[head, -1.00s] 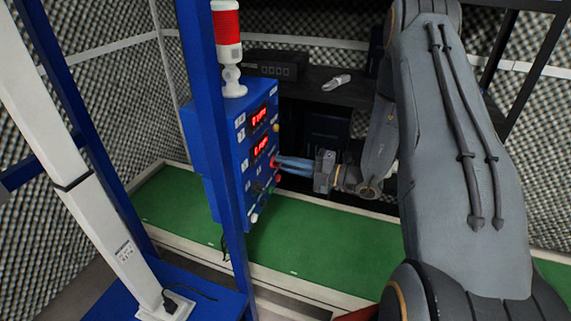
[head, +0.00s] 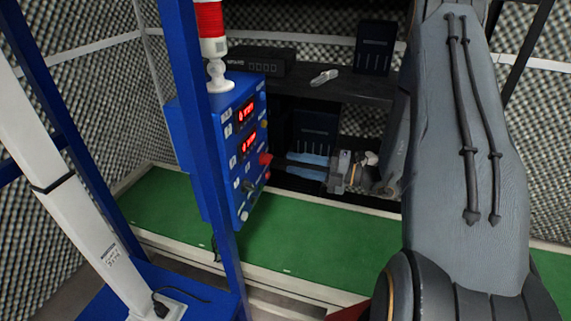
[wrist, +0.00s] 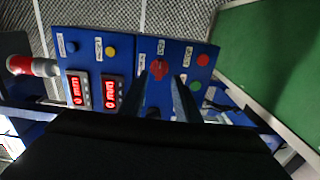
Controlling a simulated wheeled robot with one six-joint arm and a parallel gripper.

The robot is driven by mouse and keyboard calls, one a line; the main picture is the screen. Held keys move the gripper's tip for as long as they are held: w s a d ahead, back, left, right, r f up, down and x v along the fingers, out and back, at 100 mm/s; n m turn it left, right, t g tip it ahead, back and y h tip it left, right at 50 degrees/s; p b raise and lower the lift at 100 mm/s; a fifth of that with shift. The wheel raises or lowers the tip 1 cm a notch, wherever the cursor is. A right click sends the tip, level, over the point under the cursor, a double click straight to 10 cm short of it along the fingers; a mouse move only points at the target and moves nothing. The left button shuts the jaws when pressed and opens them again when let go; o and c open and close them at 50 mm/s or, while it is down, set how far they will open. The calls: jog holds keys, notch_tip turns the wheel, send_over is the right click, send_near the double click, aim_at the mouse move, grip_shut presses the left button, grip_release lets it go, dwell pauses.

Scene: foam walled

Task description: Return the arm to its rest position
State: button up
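My gripper (head: 286,164) is at the middle of the head view, to the right of the blue control panel (head: 217,150). Its two bluish fingers point left at the panel, with a narrow dark gap between them and nothing held. A red button (head: 265,159) on the panel is just left of the fingertips, with a small gap. In the wrist view, my gripper (wrist: 180,78) shows two slim fingers slightly parted in front of the panel. My wrist hides the bottom of that view.
A blue post (head: 205,150) and a red-white signal lamp (head: 212,40) stand by the panel. A dark shelf (head: 350,88) behind carries a black box (head: 262,62) and a small pale object (head: 324,77). A green surface (head: 310,235) lies below. Foam walls surround the place.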

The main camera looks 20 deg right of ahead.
jog(key=shift+s+d, duration=0.3)
jog(key=s+a+r+n+g+h, duration=0.2)
jog(key=s+a+n+g+h, duration=0.1)
jog(key=s+a+n+g, duration=1.15)
jog(key=s+d+n+h, duration=0.4)
jog(key=s+n+h, duration=0.15)
jog(key=n, duration=0.75)
jog(key=d+r+n+t+h, duration=0.1)
jog(key=n+h, duration=0.1)
jog(key=n, duration=0.3)
jog(key=d+r+n+t+h, duration=0.1)
jog(key=n+t+h, duration=0.1)
jog(key=n, duration=0.3)
jog(key=s+d+r+n+t+h, duration=0.1)
jog(key=d+n+h, duration=0.1)
jog(key=n, duration=0.4)
jog(key=shift+r, duration=0.25)
